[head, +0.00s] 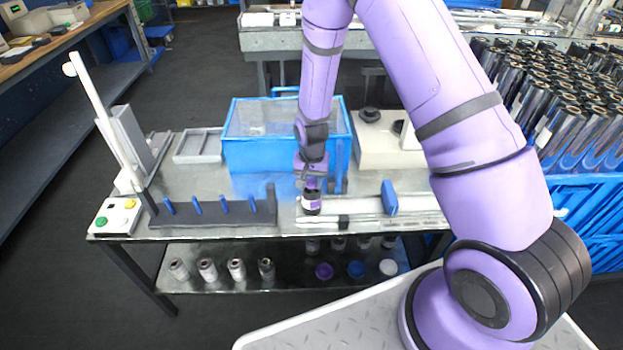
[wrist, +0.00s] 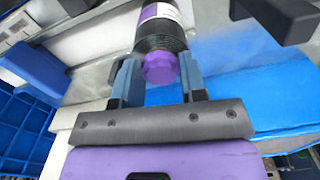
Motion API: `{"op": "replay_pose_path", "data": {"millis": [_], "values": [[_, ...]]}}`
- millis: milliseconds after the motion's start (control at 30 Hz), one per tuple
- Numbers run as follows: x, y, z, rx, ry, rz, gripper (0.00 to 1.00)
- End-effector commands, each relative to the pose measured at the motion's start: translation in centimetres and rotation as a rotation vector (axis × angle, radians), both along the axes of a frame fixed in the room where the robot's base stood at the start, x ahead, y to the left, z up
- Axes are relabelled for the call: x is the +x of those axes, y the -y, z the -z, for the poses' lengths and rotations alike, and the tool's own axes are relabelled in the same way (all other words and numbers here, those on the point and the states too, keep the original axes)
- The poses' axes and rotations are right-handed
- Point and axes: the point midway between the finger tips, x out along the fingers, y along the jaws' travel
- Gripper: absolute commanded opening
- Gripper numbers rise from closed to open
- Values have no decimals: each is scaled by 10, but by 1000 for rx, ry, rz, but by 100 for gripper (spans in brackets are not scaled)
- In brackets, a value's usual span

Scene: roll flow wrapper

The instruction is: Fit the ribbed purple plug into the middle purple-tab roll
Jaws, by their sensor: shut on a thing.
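My gripper (head: 312,182) points down over the steel table, near its front edge. In the wrist view its two fingers stand on either side of a purple faceted plug (wrist: 160,69), and it is shut on that plug. A dark ribbed cylinder (wrist: 160,43) adjoins the plug, with a white and purple band (wrist: 160,12) beyond it. In the head view a dark roll with a white and purple band (head: 312,203) is directly below the gripper. I cannot tell whether the plug is seated in it or only lined up with it.
A blue bin (head: 240,155) stands behind the gripper. A dark rack with blue uprights (head: 225,212) is to its left, and a white rail with a blue block (head: 389,197) to its right. The lower shelf holds several rolls and purple, blue and white round pieces (head: 324,271).

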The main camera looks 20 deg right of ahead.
Motion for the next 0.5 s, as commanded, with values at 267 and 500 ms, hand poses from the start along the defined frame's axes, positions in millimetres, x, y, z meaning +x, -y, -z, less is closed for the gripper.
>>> {"op": "replay_pose_path", "data": {"millis": [267, 500], "values": [[0, 0, 5, 0, 0, 0, 17], [0, 0, 5, 0, 0, 0, 49]]}}
